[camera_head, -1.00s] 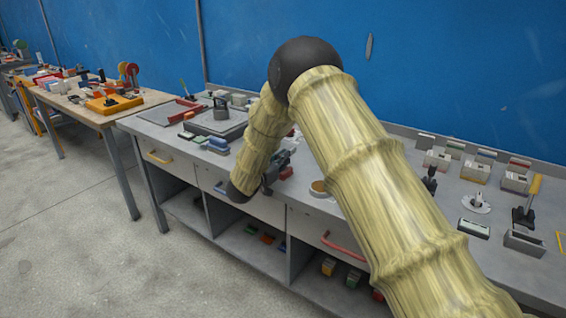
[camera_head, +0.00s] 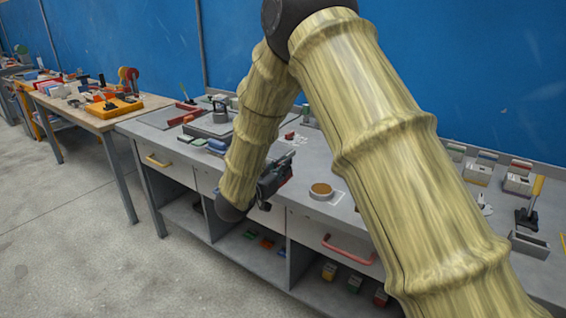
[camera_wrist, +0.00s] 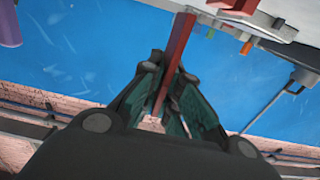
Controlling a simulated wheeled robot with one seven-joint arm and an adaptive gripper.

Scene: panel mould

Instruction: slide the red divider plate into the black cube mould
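My gripper (camera_wrist: 168,95) is shut on the red divider plate (camera_wrist: 179,50) in the wrist view. The plate shows edge-on as a long narrow red strip between the dark fingers, running toward the top of the view. In the head view my gripper (camera_head: 276,174) is at the front edge of the grey workbench, partly behind my own arm. The plate is too small there to make out clearly. I cannot pick out the black cube mould for certain in either view; my arm covers part of the bench.
A round tan-topped dish (camera_head: 321,190) stands on the bench just right of my gripper. Several grey blocks with coloured tops, including one block (camera_head: 478,174), and a grey open holder (camera_head: 529,243) stand at the right. Green and blue pieces (camera_head: 216,144) lie left of my arm.

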